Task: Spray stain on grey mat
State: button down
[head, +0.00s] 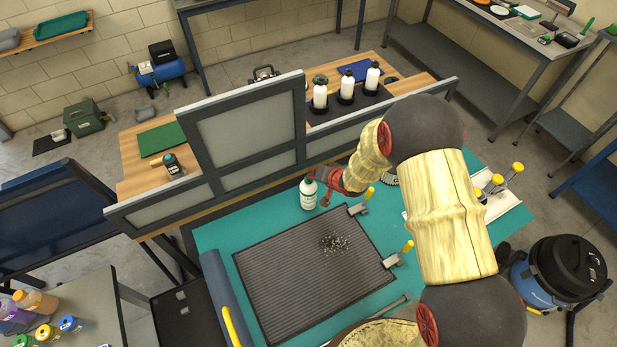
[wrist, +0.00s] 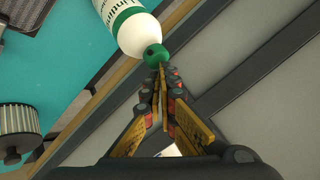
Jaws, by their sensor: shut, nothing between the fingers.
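A grey ribbed mat (head: 290,275) lies on the teal bench top, held at its right edge by yellow-handled clamps. A dark speckled stain (head: 334,243) lies on its upper right part. A white bottle with a green label (head: 308,194) stands on the teal top just behind the mat. In the wrist view the bottle (wrist: 132,25) shows its green tip close to my fingertips. My gripper (wrist: 160,75) is shut and empty, its tips at or very near that green tip; I cannot tell whether they touch. In the head view my gripper (head: 325,185) is just right of the bottle.
A grey framed partition (head: 250,125) stands behind the bottle. Beyond it, white bottles (head: 320,95) stand in dark holders on a wooden bench. A ribbed round filter (wrist: 18,130) is on the teal top. A blue-black vacuum (head: 560,275) stands at right.

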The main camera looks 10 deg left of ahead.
notch_tip(320, 180, up, 6)
jog(key=p, duration=0.5)
dwell(0.5)
jog(key=shift+r+p, duration=0.1)
jog(key=shift+p, duration=0.3)
dwell(1.2)
